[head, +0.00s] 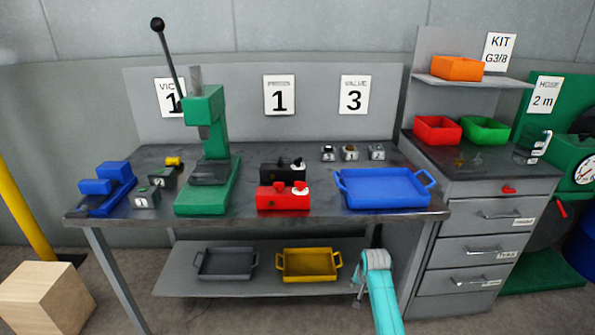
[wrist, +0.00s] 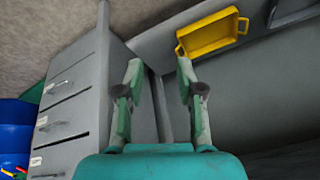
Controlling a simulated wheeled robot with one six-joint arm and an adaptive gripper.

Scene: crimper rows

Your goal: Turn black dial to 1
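A black block with a dial (head: 283,173) stands on the workbench, behind a red block with a similar dial (head: 283,197). A white disc and a dark knob show at the black block's right end; the setting is too small to read. My gripper (wrist: 160,75) is open and empty in the wrist view. In the head view my arm reaches up from the bottom, in front of the bench and below its top, well apart from the black block. The wrist view shows neither dial.
A blue tray (head: 385,188) lies right of the dial blocks, a green press (head: 208,190) with a tall lever left of them. A yellow tray (head: 309,265) and a grey tray (head: 226,264) sit on the lower shelf. A drawer cabinet (head: 480,225) stands right.

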